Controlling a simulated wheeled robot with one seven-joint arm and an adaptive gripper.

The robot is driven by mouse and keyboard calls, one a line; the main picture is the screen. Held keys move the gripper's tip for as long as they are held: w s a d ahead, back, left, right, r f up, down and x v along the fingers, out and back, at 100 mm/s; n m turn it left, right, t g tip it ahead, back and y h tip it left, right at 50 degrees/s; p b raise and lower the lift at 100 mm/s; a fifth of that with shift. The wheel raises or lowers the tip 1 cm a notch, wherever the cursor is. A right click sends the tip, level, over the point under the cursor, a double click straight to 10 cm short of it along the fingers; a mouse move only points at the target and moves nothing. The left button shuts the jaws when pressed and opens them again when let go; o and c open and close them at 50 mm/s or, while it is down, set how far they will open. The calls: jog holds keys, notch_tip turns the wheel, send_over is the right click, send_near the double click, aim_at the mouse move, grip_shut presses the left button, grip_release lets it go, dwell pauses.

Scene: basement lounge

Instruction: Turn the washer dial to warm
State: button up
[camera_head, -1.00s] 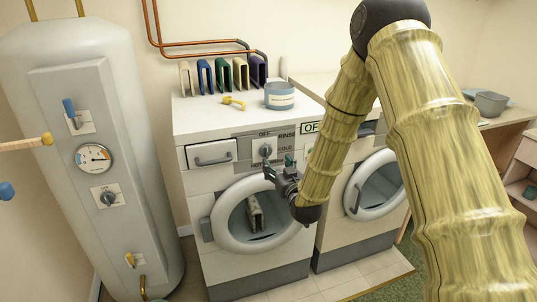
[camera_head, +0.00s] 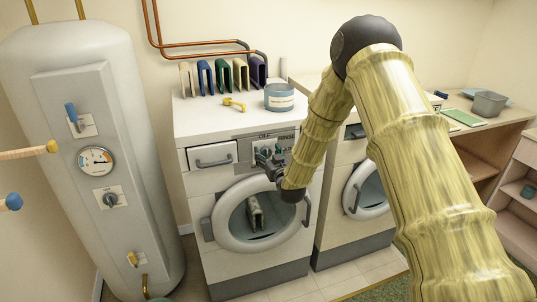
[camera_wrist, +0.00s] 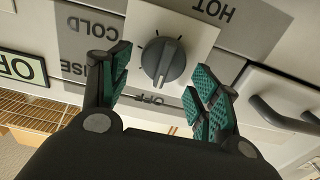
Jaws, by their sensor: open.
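The washer (camera_head: 250,262) stands in the middle of the head view, with its dial on the upper front panel. In the wrist view the grey dial (camera_wrist: 165,62) sits on a white plate, its raised ridge slightly slanted. Upside-down labels around it read OFF, HOT and COLD, with RINSE partly covered. No WARM label is readable. My gripper (camera_wrist: 160,78) is open, its green-padded fingers on either side of the dial with visible gaps. I cannot tell whether the tips touch the panel. In the head view my gripper (camera_head: 268,158) largely hides the dial.
A drawer handle (camera_wrist: 280,112) is close to the right finger. A blue-white tub (camera_head: 279,97), yellow object (camera_head: 234,103) and several coloured upright items are on the washer. A second machine (camera_head: 345,225) stands right, partly behind my arm. A boiler (camera_head: 75,170) stands left.

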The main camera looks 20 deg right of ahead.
jog(key=shift+c, duration=0.2)
jog(key=c, duration=0.9)
